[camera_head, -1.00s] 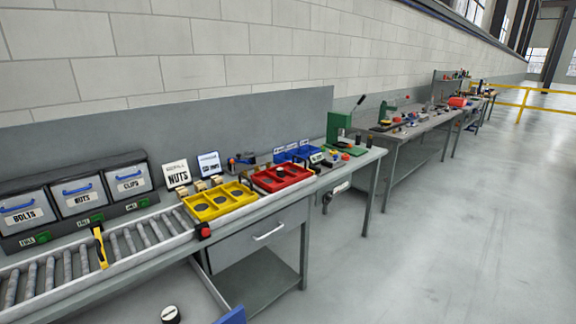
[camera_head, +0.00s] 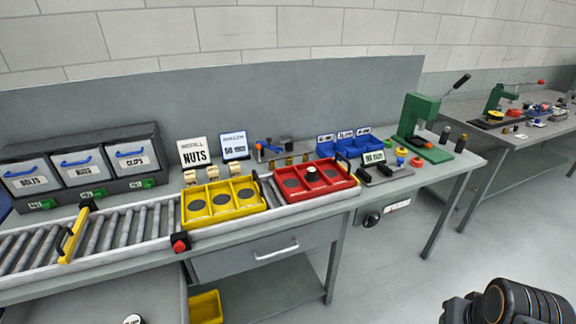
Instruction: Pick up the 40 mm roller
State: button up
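I cannot pick out the 40 mm roller for certain. A blue three-part bin (camera_head: 342,148) with small white labels stands at the back right of the near bench; the labels are too small to read. A small dark piece with a pale top (camera_head: 311,173) sits in the red three-part carrier (camera_head: 322,189). Part of my arm, dark with orange rings, shows at the bottom right, away from the bench. My gripper's fingers are not visible.
Grey bins (camera_head: 80,172) stand behind the conveyor. A green press (camera_head: 420,128) stands at the bench's right end. A second bench (camera_head: 508,128) is further right. Floor in front is clear.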

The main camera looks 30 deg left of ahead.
aim_at(311, 171)
jog(key=u, duration=0.85)
jog(key=i, duration=1)
jog(key=u, duration=1.3)
jog(key=i, duration=0.3)
jog(key=u, duration=0.15)
